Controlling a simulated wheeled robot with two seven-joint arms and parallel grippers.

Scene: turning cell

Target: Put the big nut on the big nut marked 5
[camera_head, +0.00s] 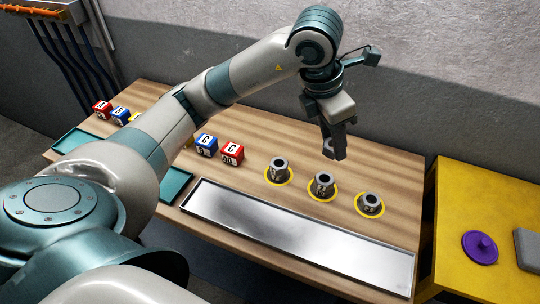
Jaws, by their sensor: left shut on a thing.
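My left gripper (334,148) is shut on a grey metal nut (328,146), which is partly hidden by the fingers. It holds the nut above the wooden table, behind the row of standing nuts. Three grey nuts stand on the table, each in a yellow ring: a left one (278,167), a middle one (323,184) and a right one (371,202). Their marks are too small to read surely, so I cannot tell which is marked 5. My right gripper is not in view.
A long shiny metal tray (290,238) lies along the table's front edge. A blue box (206,146) and a red box (232,153) stand left of the nuts. A yellow table (485,205) at right bears a purple knobbed disc (480,247). The wooden table (385,165) is clear behind the rings.

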